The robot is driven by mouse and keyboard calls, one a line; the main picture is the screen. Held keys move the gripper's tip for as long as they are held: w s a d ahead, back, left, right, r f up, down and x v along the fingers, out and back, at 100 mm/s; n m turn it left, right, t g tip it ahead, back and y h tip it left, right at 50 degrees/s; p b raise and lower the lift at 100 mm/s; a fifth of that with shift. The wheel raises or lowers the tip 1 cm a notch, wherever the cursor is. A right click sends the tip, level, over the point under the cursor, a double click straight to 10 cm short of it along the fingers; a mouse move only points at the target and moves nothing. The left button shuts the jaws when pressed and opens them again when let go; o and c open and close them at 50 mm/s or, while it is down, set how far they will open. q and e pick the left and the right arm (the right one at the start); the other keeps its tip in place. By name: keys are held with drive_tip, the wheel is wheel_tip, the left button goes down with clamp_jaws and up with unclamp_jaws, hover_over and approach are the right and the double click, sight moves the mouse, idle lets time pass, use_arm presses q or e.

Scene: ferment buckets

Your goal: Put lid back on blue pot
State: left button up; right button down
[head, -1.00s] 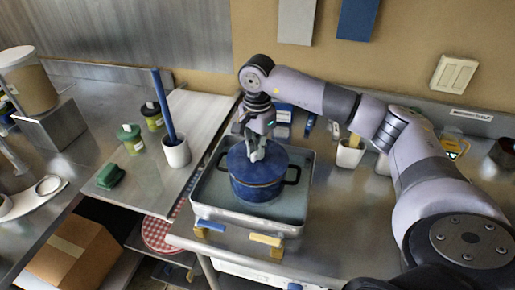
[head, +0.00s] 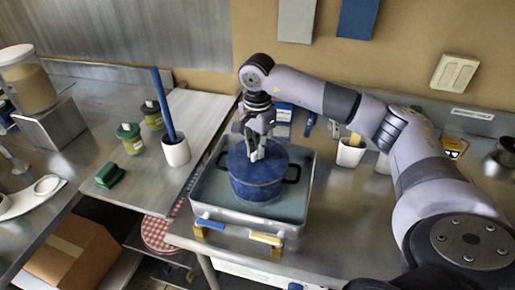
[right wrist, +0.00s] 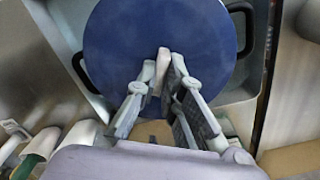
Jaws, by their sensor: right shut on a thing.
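The blue pot (head: 258,190) with dark side handles stands in a metal basin on the counter. Its blue lid (head: 277,158) lies over the pot's top; I cannot tell if it is fully seated all round. My right gripper (head: 257,155) comes down over the lid's middle and is shut on its knob. In the right wrist view the lid (right wrist: 120,35) fills the upper middle, and the gripper's fingers (right wrist: 162,85) close around the pale knob (right wrist: 162,60). My left gripper does not show.
The metal basin (head: 240,219) has a blue and a yellow handle at its front. A white cup (head: 350,153) stands to the right.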

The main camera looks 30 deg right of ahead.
idle(0.3)
drive_tip(key=c, duration=1.6)
unclamp_jaws()
drive_tip(key=shift+c, duration=0.2)
drive_tip(key=o, duration=0.5)
drive_tip(key=shift+r, duration=0.1)
drive_tip(key=shift+r+p, duration=2.05)
drive_tip(key=shift+r, duration=1.4)
drive_tip(key=shift+c, duration=0.5)
